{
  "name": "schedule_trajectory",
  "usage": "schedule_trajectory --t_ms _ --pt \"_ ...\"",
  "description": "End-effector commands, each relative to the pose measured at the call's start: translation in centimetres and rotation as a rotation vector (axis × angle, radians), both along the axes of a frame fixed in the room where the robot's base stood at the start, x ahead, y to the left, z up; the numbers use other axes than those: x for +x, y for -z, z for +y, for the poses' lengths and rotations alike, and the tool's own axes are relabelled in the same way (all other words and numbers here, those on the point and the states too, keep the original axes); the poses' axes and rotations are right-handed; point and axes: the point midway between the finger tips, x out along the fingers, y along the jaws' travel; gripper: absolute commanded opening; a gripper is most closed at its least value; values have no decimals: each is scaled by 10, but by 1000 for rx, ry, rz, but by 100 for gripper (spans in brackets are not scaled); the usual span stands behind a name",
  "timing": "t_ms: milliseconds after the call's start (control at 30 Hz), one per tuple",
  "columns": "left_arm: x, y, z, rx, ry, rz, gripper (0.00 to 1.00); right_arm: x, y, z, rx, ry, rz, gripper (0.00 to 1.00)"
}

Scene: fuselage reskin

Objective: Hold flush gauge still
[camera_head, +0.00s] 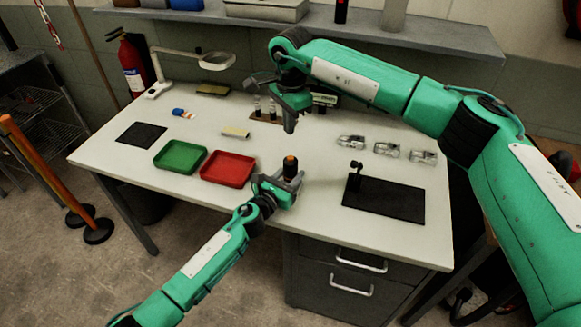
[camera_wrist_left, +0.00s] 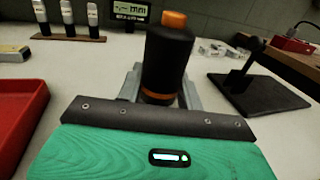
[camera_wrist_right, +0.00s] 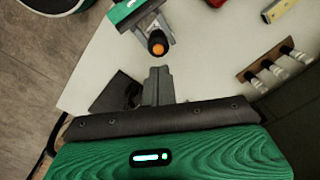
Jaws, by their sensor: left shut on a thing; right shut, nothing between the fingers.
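The flush gauge, as I take it, is a black cylinder (camera_head: 291,172) with an orange cap and an orange ring low on its body. It stands upright between the fingers of my left gripper (camera_head: 287,188), near the table's front edge. The left wrist view shows the gauge (camera_wrist_left: 168,58) close up; its lower end is hidden behind the gripper. My right gripper (camera_head: 289,124) is shut and empty above the table, behind the gauge. In the right wrist view its closed fingers (camera_wrist_right: 158,84) show below the gauge (camera_wrist_right: 157,44), apart from it. A small mm readout (camera_wrist_left: 130,11) stands at the back.
A red tray (camera_head: 228,182) and a green tray (camera_head: 180,170) lie left of the gauge. A black plate with a post (camera_head: 385,207) lies to the right. Several small metal clamps (camera_head: 386,151) sit behind it. A rack of vials (camera_head: 262,117) stands near my right gripper.

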Motion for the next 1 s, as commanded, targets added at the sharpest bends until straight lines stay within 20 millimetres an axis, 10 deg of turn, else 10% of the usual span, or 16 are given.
schedule_trajectory --t_ms 367,1000 --pt "0 0 0 0 0 0 5 -11 16 18 380 184 -136 0" --pt "0 0 0 0 0 0 5 -5 -15 -14 717 432 -304 0"
